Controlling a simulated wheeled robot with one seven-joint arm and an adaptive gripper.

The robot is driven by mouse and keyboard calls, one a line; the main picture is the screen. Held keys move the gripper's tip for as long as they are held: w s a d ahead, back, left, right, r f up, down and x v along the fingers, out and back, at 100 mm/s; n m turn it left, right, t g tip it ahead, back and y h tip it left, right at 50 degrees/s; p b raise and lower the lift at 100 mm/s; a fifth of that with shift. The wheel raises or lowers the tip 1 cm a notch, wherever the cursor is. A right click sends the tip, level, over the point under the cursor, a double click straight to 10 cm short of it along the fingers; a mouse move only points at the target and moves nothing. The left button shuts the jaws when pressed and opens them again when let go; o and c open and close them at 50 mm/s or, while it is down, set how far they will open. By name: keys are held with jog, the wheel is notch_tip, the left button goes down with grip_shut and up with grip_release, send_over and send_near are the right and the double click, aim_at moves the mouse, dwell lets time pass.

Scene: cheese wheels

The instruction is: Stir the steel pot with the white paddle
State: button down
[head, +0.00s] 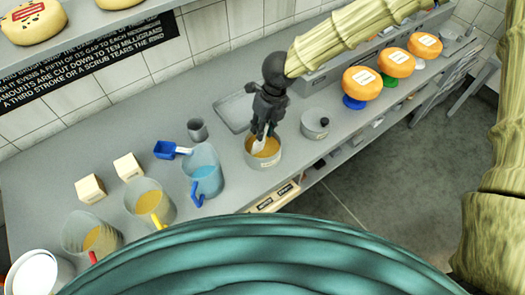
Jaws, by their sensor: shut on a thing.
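The steel pot (277,162) stands on the grey counter and holds an orange-yellow content. The white paddle (259,146) is tilted, and its lower part reaches into the pot. My gripper (264,125) is directly above the pot, shut on the upper part of the paddle. The dark fingers hide the paddle's top. How deep the paddle sits in the content cannot be told.
A flat tray (231,112) lies behind. Orange cheese wheels (363,83) stand at right.

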jog(key=shift+w+d+p, duration=0.8)
jog(key=shift+w+d, duration=0.6)
jog(key=shift+d, duration=0.55)
jog(key=shift+s+a, duration=0.7)
jog(key=shift+a, duration=0.25)
jog(key=shift+s+a, duration=0.7)
jog(key=shift+a, duration=0.25)
notch_tip(320, 180, up, 10)
jog(key=w+d, duration=0.1)
jog(key=d, duration=0.1)
jog(key=shift+w+r, duration=0.2)
jog(key=shift+r, duration=0.05)
dwell(1.0)
dwell(1.1)
